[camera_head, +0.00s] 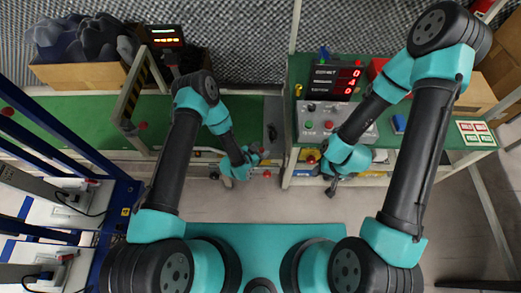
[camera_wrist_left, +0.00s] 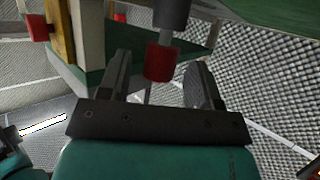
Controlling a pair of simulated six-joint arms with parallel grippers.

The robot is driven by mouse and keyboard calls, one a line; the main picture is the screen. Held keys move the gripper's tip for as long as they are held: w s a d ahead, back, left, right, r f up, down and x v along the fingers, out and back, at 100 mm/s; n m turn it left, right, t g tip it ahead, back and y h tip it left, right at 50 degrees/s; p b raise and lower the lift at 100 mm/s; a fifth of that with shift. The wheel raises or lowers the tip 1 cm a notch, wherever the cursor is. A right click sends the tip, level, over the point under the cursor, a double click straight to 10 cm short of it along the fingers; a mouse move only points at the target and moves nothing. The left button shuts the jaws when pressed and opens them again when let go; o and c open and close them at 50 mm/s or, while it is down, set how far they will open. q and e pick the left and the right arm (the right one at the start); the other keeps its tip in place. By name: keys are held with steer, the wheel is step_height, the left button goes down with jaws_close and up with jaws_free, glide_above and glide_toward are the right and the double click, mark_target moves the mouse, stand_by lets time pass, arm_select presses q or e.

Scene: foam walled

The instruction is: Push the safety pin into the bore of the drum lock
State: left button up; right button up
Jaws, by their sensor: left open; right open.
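In the left wrist view a red cylindrical knob (camera_wrist_left: 160,62) sits on a short grey shaft (camera_wrist_left: 167,37) that meets a dark round body (camera_wrist_left: 172,12). It looks like the safety pin at the drum lock. How deep the pin sits in the bore is unclear. My left gripper (camera_wrist_left: 162,75) is open, with one finger on each side of the red knob and gaps visible. In the head view my left gripper (camera_head: 256,155) is at the conveyor's right end, with the pin too small to make out. My right gripper (camera_head: 331,187) is open and empty by the right bench's front edge.
A green conveyor (camera_head: 75,118) runs left. A control box (camera_head: 318,122) with buttons and a red-digit display (camera_head: 334,80) stand on the right green bench (camera_head: 455,141). Another red knob (camera_wrist_left: 37,27) shows at left in the wrist view. Floor before the benches is clear.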

arm_select(q)
steer(key=v, duration=1.7)
steer(key=shift+a, duration=0.25)
steer(key=shift+s, duration=0.1)
steer(key=s+a+r+n+g+y, duration=0.5)
steer(key=a+r+n+g, duration=0.3)
steer(key=a+n, duration=0.2)
steer(key=shift+s+r+n+g+y, duration=0.3)
steer(key=shift+s+n, duration=0.2)
steer(key=shift+s, duration=0.25)
steer(key=shift+a, duration=0.15)
